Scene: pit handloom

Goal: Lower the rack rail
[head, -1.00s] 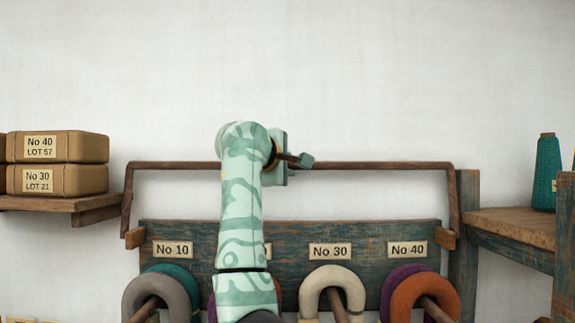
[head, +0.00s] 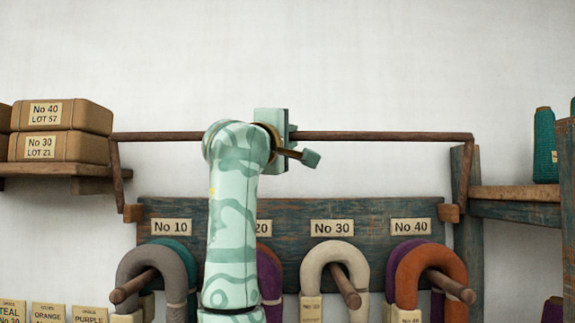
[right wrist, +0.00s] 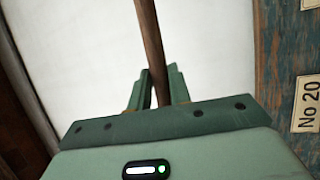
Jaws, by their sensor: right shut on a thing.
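The rack rail (head: 385,136) is a long brown bar across the head view, above the blue-grey rack board (head: 290,215). Its two side arms run down to wooden blocks at the board's ends. My right gripper (head: 282,132) is shut on the rail left of its middle; my forearm hides part of the bar there. In the right wrist view the rail (right wrist: 151,40) passes between the two fingers of the right gripper (right wrist: 156,90). My left gripper is not in view.
Yarn hanks, such as the cream one (head: 334,262) and orange one (head: 425,272), hang on pegs below the rail. Boxes (head: 62,117) sit on a left shelf near the rail's end. A right shelf (head: 515,194) holds teal cones. The wall above is bare.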

